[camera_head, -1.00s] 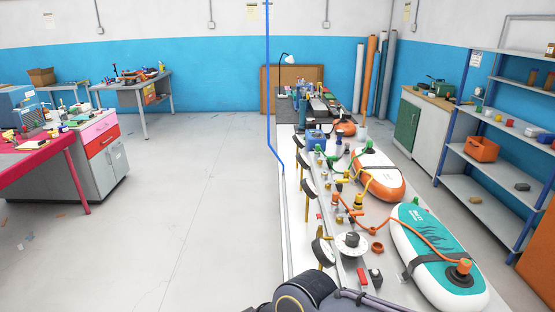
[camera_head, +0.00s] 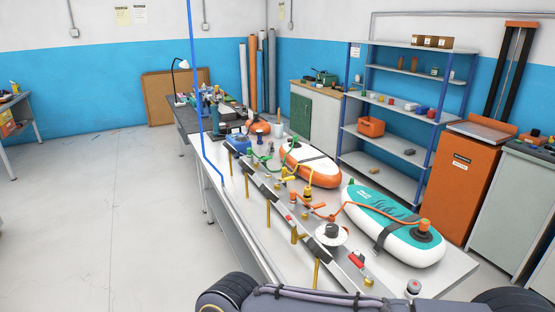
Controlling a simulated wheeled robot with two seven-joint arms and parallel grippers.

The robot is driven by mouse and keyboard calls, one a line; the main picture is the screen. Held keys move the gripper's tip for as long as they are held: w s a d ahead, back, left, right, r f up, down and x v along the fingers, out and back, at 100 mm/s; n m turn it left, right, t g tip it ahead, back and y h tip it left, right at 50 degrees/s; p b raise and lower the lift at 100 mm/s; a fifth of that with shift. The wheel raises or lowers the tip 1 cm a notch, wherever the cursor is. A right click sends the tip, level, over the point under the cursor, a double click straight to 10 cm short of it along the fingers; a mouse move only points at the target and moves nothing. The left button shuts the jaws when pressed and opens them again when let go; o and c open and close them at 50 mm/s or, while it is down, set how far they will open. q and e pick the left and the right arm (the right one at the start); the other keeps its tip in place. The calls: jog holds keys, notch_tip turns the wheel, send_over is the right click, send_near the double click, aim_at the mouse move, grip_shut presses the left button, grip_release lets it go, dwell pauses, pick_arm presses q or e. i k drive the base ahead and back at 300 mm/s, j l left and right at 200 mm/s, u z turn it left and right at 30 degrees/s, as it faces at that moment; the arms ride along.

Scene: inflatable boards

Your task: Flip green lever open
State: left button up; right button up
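Green fittings (camera_head: 262,158) stand on the long workbench, in the row of valves beyond the yellow and orange ones. They are small here, and I cannot tell the green lever's position. A green cap (camera_head: 295,143) sits near the far end of the orange-and-white inflatable board (camera_head: 313,164). Neither of my grippers is in view. Only dark parts of my own body show along the bottom edge, well short of the green fittings.
The workbench (camera_head: 240,220) runs away from me, with a teal-and-white board (camera_head: 392,228) on its near right. Orange levers (camera_head: 318,206), yellow fittings (camera_head: 291,179) and a white round dial (camera_head: 331,234) line it. Open floor (camera_head: 100,220) lies left.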

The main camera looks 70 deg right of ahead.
aim_at(269, 157)
jog(key=i+l+z, duration=0.1)
jog(key=i+z, duration=0.5)
jog(key=z, duration=0.2)
jog(key=i+z, duration=0.4)
jog(key=i+l+z, duration=0.15)
jog(key=i+z, duration=0.5)
jog(key=z, duration=0.2)
jog(key=i+z, duration=0.4)
jog(key=i+j+z, duration=0.2)
jog(key=z, duration=0.2)
jog(key=i+j+u, duration=0.1)
jog(key=i+j, duration=1.1)
jog(key=j, duration=0.1)
